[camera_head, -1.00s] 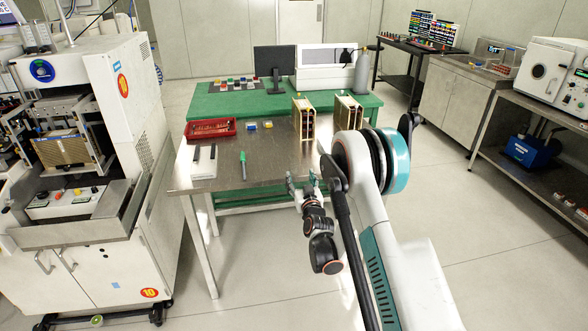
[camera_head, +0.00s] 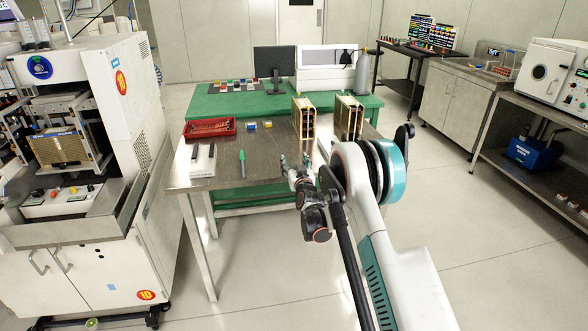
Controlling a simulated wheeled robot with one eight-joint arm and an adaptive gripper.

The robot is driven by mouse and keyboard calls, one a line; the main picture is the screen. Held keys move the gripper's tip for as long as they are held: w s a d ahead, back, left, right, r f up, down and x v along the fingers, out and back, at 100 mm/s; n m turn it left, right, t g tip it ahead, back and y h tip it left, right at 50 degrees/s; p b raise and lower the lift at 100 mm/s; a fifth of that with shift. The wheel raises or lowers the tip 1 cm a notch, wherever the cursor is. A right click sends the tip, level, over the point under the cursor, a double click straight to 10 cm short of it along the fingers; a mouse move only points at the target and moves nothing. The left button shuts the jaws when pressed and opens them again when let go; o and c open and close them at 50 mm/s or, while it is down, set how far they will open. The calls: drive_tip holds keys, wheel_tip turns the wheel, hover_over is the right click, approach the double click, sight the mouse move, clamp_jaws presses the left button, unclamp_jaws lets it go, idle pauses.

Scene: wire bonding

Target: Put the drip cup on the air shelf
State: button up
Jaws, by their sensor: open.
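I cannot surely make out a drip cup; a small round yellow-green thing (camera_head: 92,323) lies low at the base of the machine on the left, too small to identify. No shelf is marked as the air shelf; the right bench has a low shelf (camera_head: 545,190) bearing a blue unit (camera_head: 533,152) and several small items. My gripper (camera_head: 282,163) is open, with nothing seen in it, near the front edge of the steel table. Its fingers are small and partly edge-on. It is far from both the yellow-green thing and the low shelf.
The steel table (camera_head: 228,178) holds a red tray (camera_head: 210,127), a green marker (camera_head: 242,162), small blue and yellow items and two upright brass-coloured racks (camera_head: 303,119). A green table (camera_head: 225,103) stands behind. The machine (camera_head: 75,140) blocks the left. Floor is open at right.

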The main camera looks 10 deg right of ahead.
drive_tip(key=c, duration=0.9)
drive_tip(key=shift+r, duration=0.1)
drive_tip(key=shift+c, duration=0.2)
